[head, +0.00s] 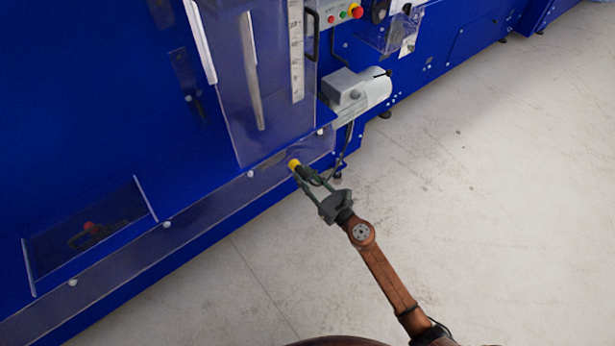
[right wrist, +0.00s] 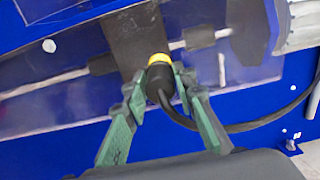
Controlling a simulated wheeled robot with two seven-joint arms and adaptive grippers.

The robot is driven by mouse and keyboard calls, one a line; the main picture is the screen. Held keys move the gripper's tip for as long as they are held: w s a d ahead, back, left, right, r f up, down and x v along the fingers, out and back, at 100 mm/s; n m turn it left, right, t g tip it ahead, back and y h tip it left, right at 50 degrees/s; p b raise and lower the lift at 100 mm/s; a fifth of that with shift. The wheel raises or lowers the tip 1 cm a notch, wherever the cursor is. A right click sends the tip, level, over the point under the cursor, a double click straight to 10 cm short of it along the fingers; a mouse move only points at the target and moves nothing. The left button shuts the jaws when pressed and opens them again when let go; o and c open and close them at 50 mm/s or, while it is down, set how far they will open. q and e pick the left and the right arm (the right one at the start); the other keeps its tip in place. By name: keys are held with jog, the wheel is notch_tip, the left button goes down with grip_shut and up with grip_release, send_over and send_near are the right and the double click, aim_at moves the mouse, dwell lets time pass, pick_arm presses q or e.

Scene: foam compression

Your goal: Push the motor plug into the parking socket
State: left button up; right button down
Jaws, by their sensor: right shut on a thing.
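The motor plug (right wrist: 158,82) is black, with a yellow ring at its far end. It sits between the green fingers of my right gripper (right wrist: 160,90), which is shut on it. In the head view the dark plug (head: 309,174) and my right gripper (head: 310,178) are at the machine's lower front edge. The yellow part (head: 294,164) is against or very near the machine front. The parking socket cannot be told apart from the yellow ring, so I cannot tell how deep the plug sits. My left gripper is not in view.
A black cable (right wrist: 250,125) runs from the plug to the right. A grey motor (head: 357,92) juts from the blue machine above the gripper. A clear guard (head: 265,90) hangs above left. Free floor (head: 490,180) lies to the right.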

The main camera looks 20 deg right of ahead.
jog(key=shift+w+a, duration=0.2)
jog(key=shift+w, duration=0.25)
jog(key=c, duration=1.5)
grip_release()
jog(key=shift+s, duration=0.1)
jog(key=shift+v, duration=2.95)
send_near(308, 179)
jog(key=v, duration=0.6)
